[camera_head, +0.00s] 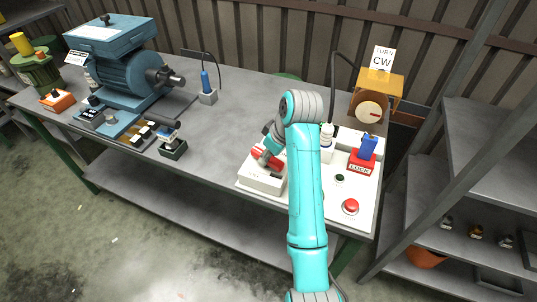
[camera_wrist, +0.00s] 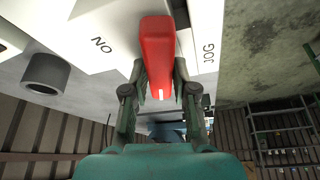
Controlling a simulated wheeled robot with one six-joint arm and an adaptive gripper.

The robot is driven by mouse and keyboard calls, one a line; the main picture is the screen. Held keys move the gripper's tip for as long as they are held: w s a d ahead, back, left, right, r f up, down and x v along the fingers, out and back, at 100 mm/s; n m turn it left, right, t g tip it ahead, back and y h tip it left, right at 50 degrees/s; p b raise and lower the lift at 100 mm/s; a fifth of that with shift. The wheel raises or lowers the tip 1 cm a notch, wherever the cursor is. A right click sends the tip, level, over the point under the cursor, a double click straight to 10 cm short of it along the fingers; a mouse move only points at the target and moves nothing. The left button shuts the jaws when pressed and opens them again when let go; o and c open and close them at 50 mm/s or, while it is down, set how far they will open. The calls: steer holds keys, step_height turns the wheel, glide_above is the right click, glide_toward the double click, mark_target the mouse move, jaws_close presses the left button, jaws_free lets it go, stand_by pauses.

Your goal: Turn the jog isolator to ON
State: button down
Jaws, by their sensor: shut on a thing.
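The jog isolator is a white box (camera_head: 261,181) on the white panel, with a red handle (camera_head: 264,156). In the wrist view the red handle (camera_wrist: 158,55) stands between the two fingers of my gripper (camera_wrist: 158,92), which is shut on it. The handle's white mark faces the camera. A label that reads ON upside down (camera_wrist: 102,45) lies left of the handle, and a JOG label (camera_wrist: 208,53) lies to its right. In the head view my gripper (camera_head: 268,150) is at the handle, partly hidden by my arm. The handle's exact angle is hard to tell.
A red LOCK block (camera_head: 361,168) with a blue part, a red button (camera_head: 350,207) and a white bottle (camera_head: 327,138) are right of my arm. A dial box (camera_head: 369,109) under a TURN CW sign stands behind. The blue machine (camera_head: 125,72) is far left; the table's middle is clear.

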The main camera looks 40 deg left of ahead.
steer(key=m+t, duration=0.1)
steer(key=m, duration=0.2)
steer(key=m+t+h, duration=0.1)
steer(key=m, duration=0.3)
steer(key=shift+s+t, duration=0.15)
steer(key=shift+t, duration=0.15)
steer(key=m+t+h, duration=0.1)
steer(key=m, duration=0.3)
steer(key=shift+a, duration=0.1)
steer(key=shift+m+h, duration=0.8)
steer(key=shift+m, duration=1)
steer(key=shift+s+f+t, duration=0.1)
steer(key=shift+t, duration=0.2)
steer(key=c, duration=0.9)
jaws_free()
